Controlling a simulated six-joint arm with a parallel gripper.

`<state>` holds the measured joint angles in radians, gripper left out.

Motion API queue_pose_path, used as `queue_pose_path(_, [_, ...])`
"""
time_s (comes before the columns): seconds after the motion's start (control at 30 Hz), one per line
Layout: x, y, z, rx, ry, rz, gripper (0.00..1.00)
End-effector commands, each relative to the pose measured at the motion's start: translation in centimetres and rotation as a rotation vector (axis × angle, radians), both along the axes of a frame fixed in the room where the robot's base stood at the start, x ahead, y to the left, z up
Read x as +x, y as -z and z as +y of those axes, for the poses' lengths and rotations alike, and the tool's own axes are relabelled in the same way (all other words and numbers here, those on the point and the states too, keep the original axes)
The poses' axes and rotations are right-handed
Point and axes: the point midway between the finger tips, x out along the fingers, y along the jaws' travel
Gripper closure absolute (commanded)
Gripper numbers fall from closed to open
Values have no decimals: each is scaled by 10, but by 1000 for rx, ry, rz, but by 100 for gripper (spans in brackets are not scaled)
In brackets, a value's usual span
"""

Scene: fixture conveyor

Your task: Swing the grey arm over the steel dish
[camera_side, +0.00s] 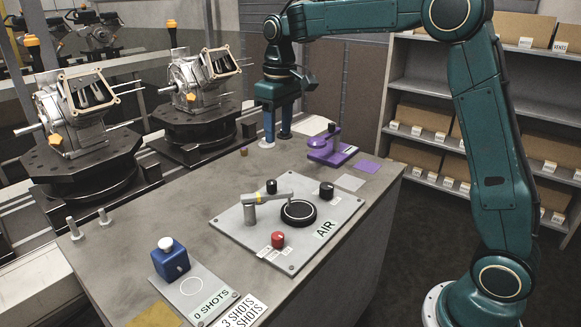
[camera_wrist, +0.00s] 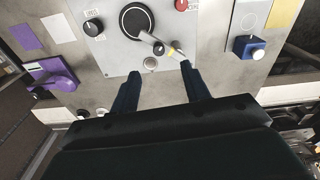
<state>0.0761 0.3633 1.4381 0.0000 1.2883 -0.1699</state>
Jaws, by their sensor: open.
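The grey arm (camera_side: 270,197) is a short bar on an upright post on the AIR panel. Its free end lies at the edge of the black ringed disc (camera_side: 298,212). The wrist view shows the same grey arm (camera_wrist: 160,42), with a yellowish mark near its post end. My gripper (camera_side: 277,139) is open and empty, pointing down beyond the panel.
A blue block with a white button (camera_side: 170,260) is at the front left. A purple clamp (camera_side: 323,148) stands at the back right. Turntables with metal castings (camera_side: 75,110) line the left.

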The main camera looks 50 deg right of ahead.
Motion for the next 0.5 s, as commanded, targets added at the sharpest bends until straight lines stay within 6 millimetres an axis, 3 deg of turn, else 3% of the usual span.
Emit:
queue_pose_path(0.2, [25,21,-6,3,-8,43,54])
queue_pose_path(0.5, [31,26,-7,4,-11,53,54])
